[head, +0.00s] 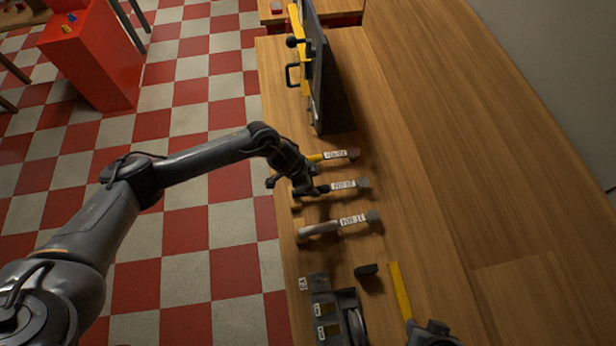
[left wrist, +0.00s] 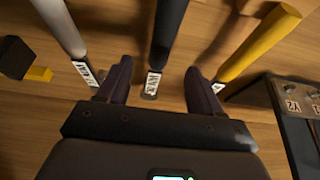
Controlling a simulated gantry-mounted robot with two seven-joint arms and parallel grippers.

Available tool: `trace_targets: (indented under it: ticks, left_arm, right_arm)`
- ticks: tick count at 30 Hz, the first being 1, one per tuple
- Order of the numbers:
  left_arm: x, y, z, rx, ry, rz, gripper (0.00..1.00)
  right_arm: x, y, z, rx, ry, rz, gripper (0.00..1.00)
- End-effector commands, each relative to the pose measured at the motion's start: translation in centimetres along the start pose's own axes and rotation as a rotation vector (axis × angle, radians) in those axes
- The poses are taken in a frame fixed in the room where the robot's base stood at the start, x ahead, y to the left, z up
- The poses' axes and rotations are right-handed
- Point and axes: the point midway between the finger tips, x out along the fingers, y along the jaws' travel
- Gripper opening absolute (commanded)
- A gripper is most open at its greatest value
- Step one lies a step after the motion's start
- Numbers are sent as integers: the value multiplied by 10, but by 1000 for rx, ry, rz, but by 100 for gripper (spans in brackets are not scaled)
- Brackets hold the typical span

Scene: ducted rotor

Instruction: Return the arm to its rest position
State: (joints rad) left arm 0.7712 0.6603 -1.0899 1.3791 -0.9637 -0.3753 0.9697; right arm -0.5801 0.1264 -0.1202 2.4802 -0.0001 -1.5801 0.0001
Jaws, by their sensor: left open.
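My left arm reaches in from the left in the head view. Its gripper (head: 304,188) is over the near-left side of the wooden bench, above the handle end of a dark-handled tool (head: 345,185). In the left wrist view my left gripper (left wrist: 158,88) is open, with its fingers apart. The dark handle (left wrist: 169,35) and its white label show between and beyond the fingers, and nothing is clasped. I cannot tell the height gap. My right gripper is not identifiable in these views.
Beside it lie a yellow-handled tool (head: 333,156) and a grey-handled tool (head: 325,228). A dark upright panel (head: 322,80) stands beyond. A grey fixture (head: 335,310), a small black block (head: 366,270) and a yellow bar (head: 400,290) lie nearer. The bench's right side is clear.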

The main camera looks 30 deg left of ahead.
Motion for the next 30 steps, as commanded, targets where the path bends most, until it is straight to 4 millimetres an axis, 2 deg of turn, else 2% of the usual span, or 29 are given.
trace_targets:
  ticks: [1,6,12,14,19,22,24,27,30]
  left_arm:
    - [-8,0,1,1,-1,-1,66]
    - [-25,0,0,0,0,0,66]
    - [-27,11,-6,15,17,0,66]
    - [-23,22,-13,31,39,-2,66]
    - [-11,77,-49,80,154,-35,66]
    - [-15,112,-72,75,237,-80,66]
    - [-25,132,-84,40,284,-123,66]
    - [-46,147,-85,-46,314,-187,66]
    - [-69,152,-67,-164,294,-246,66]
  right_arm:
    - [-2,0,0,1,0,-1,43]
    - [-3,-1,-1,4,0,-3,43]
    - [-3,-2,-1,8,1,-6,43]
    - [-3,-2,-2,9,1,-7,43]
    - [-3,-2,-2,11,1,-9,43]
    - [-3,-2,-2,11,1,-8,43]
    - [-3,-2,-2,9,1,-7,43]
    - [-3,-2,-1,7,1,-6,43]
    - [-3,-1,-1,5,0,-3,43]
